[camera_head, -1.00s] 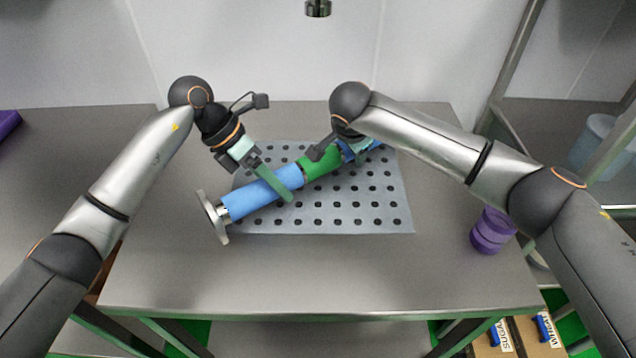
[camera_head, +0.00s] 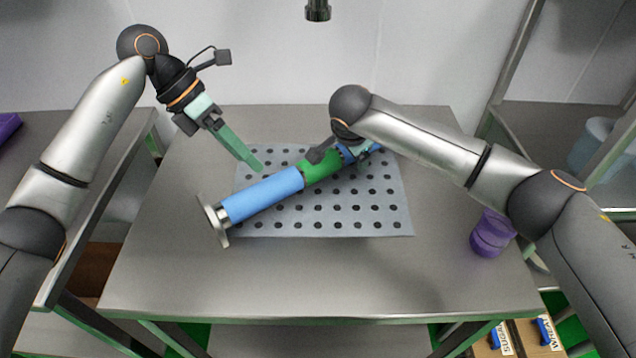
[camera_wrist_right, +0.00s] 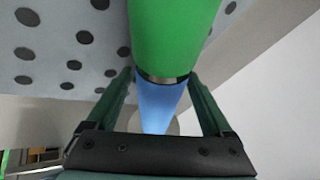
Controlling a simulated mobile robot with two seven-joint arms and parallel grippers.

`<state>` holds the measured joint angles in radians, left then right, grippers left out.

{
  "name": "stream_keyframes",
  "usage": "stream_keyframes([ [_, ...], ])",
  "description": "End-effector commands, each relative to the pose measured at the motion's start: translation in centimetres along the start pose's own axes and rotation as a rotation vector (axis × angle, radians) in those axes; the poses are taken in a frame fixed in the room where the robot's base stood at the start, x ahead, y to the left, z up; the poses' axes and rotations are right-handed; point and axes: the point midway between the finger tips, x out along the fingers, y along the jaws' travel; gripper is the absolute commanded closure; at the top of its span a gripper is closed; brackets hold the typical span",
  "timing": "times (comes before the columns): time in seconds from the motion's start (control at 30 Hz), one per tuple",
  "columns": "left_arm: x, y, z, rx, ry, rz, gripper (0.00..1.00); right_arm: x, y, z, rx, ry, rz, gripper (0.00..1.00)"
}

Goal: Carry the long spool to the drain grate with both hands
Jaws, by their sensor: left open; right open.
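The long spool (camera_head: 262,196) has blue sections, a green middle band and a metal flange at its left end. It lies slantwise on the grey perforated drain grate (camera_head: 345,222), with the flanged end past the grate's left edge. My left gripper (camera_head: 256,167) is open and empty, raised above and behind the spool's blue part, apart from it. My right gripper (camera_head: 362,155) is at the spool's far right end, partly hidden by its own wrist. In the right wrist view its open fingers (camera_wrist_right: 160,100) stand on either side of the spool's blue section (camera_wrist_right: 158,100), near the green band.
A steel table (camera_head: 300,280) carries the grate, with free room in front. Purple stacked round pieces (camera_head: 489,235) stand at its right edge. A tap nozzle (camera_head: 318,10) hangs above the back. A shelf frame with a pale bucket (camera_head: 597,140) is at right.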

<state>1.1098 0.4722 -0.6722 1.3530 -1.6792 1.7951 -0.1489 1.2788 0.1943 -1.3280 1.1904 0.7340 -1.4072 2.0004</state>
Motion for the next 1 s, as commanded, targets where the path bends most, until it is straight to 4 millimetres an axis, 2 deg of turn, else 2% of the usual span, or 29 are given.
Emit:
stream_keyframes([
  [0.13, -1.9, 0.0, 0.0, 0.0, 0.0, 0.001, 0.15, 0.0, 0.0, 0.0, 0.0, 0.0, 0.0, 0.15],
  [0.27, -2.5, 0.0, 0.0, 0.0, 0.001, -0.001, 0.15, -0.2, 0.0, 0.0, 0.0, 0.0, 0.0, 0.15],
  [0.37, -2.5, 0.0, 0.0, 0.0, 0.001, -0.001, 0.15, -1.2, -0.1, 0.1, -0.001, -0.001, -0.002, 0.15],
  [0.8, -2.5, 0.0, 0.0, 0.0, 0.001, -0.001, 0.15, -9.9, 0.0, 0.0, 0.0, -0.001, -0.003, 0.15],
  [1.0, -2.5, 0.0, 0.0, 0.0, 0.001, -0.001, 0.15, -11.8, 0.0, 0.0, 0.0, 0.0, -0.001, 0.15],
])
